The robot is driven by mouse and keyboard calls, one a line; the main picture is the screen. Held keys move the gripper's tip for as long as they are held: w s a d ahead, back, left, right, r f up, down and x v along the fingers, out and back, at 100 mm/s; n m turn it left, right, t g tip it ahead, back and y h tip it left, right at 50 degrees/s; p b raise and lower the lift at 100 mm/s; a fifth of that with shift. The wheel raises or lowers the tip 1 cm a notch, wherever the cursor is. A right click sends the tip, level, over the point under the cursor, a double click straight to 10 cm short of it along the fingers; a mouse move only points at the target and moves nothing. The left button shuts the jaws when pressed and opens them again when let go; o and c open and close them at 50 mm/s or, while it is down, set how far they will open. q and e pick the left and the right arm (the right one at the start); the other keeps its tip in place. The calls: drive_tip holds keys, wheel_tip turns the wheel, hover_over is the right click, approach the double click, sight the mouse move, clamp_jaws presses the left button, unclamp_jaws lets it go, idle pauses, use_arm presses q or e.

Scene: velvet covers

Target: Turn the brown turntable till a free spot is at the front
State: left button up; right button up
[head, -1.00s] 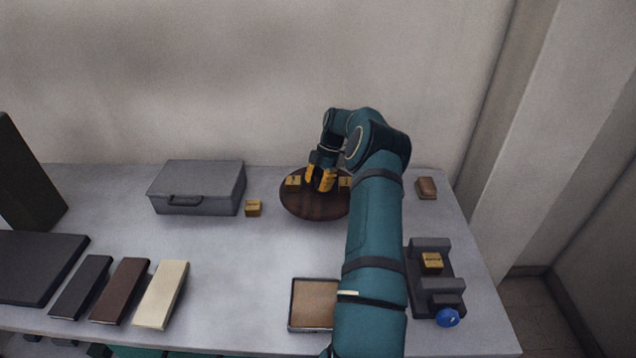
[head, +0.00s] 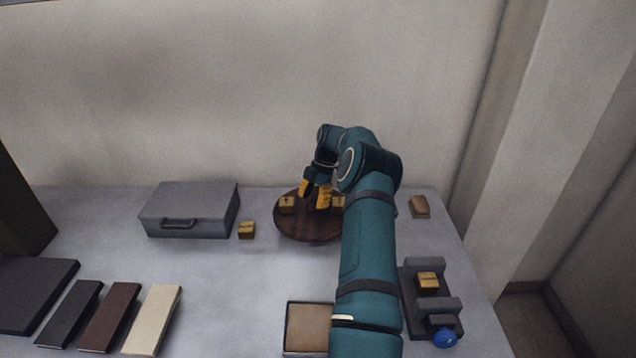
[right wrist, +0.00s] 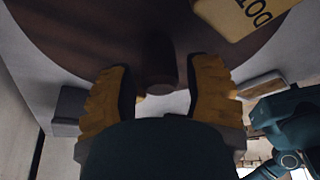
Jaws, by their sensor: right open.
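The brown turntable (head: 308,232) is a dark round disc near the back of the table. Yellow blocks sit on it at the left (head: 287,205) and right (head: 338,203); the front part in view is bare. My right gripper (head: 314,198) is over the disc, its yellow fingers apart. In the right wrist view, the open right gripper (right wrist: 160,95) has a dark brown knob (right wrist: 158,65) between its fingers, with gaps on both sides. A lettered yellow block (right wrist: 245,15) shows beside it. My arm hides the disc's right side. My left gripper is out of view.
A grey case (head: 188,210) and a yellow block (head: 247,230) stand left of the turntable. A tray (head: 308,328) lies in front. A dark stand (head: 418,305) with a yellow block and a blue ball (head: 444,338) is right of my arm. A brown block (head: 419,206) lies at back right.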

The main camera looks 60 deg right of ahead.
drive_tip(key=v, duration=1)
drive_tip(key=shift+s+a, duration=0.1)
drive_tip(key=shift+s, duration=0.05)
idle(0.4)
